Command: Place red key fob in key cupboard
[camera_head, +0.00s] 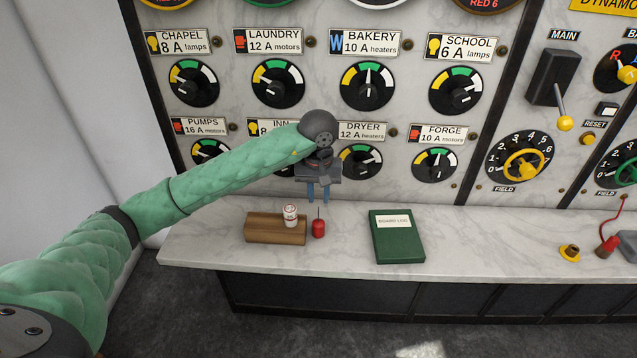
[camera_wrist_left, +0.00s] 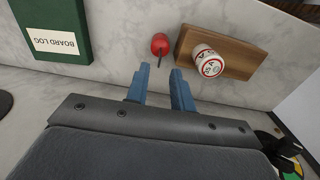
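The red key fob (camera_head: 319,229) is on the marble counter, just right of the wooden block, with a thin dark stem pointing up. It also shows in the left wrist view (camera_wrist_left: 160,44), its stem pointing toward my gripper. My left gripper (camera_head: 318,199) points down just above the fob, its blue fingers apart and empty. In the left wrist view the fingertips (camera_wrist_left: 159,70) sit either side of the stem's tip; whether the tip is level with them I cannot tell. I see no key cupboard in these views. My right gripper is not in view.
A wooden block (camera_head: 262,230) bears a white cylinder with red markings (camera_head: 290,214). A green board log book (camera_head: 397,245) lies to the right. The switchboard panel (camera_head: 410,190) with several dials rises behind. The counter between book and yellow knob (camera_head: 569,253) is clear.

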